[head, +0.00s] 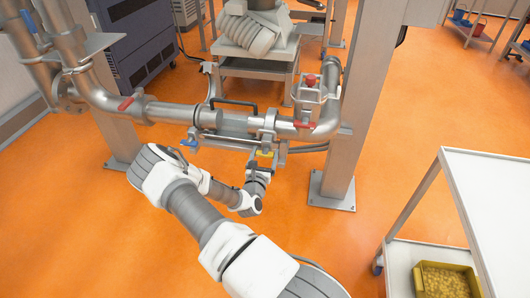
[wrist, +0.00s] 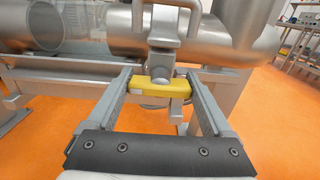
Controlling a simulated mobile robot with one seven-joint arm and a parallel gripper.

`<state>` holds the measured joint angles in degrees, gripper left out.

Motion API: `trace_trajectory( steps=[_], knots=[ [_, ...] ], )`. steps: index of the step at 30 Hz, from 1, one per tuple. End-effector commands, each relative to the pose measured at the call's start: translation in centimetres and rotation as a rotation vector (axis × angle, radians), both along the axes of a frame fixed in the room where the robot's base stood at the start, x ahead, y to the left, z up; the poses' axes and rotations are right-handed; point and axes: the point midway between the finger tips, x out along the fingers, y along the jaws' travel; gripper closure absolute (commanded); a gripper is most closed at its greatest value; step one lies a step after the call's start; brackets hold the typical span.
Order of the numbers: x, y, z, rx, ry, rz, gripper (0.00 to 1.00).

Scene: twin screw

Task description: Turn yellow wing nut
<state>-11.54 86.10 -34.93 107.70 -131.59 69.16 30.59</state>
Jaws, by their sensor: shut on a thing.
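The yellow wing nut (wrist: 158,86) sits under a grey clamp block on the pipe fixture in the wrist view. It lies roughly level, wide side to side. My gripper (wrist: 160,92) has one finger at each end of it and is shut on it. In the head view the wing nut (head: 265,153) shows as a small yellow piece below the pipe, just above my gripper (head: 258,166). The wrist view shows the grey clamp (wrist: 162,35) rising above the nut. The screw inside the nut is hidden.
A thick steel pipe (head: 175,112) runs across behind the fixture, with red handles along it. A blue handle (head: 189,142) is to the left of my gripper. A steel post (head: 350,110) stands to the right. A white cart (head: 500,190) with a yellow bin (head: 447,281) is at the right.

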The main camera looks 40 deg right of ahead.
Motion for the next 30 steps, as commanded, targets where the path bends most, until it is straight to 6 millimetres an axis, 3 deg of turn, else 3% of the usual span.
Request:
trace_trajectory(
  steps=[11,12,14,23,30],
  knots=[
    [-0.1,0.1,-0.2,-0.004,0.010,0.000,0.71],
    [-0.1,0.1,-0.2,-0.003,0.010,0.000,0.11],
    [-0.1,0.1,-0.2,-0.004,0.010,0.000,0.01],
    [-0.2,0.2,-0.1,-0.003,0.007,0.000,0.00],
    [-2.5,3.0,0.1,-0.002,0.010,0.001,0.00]
  ],
)
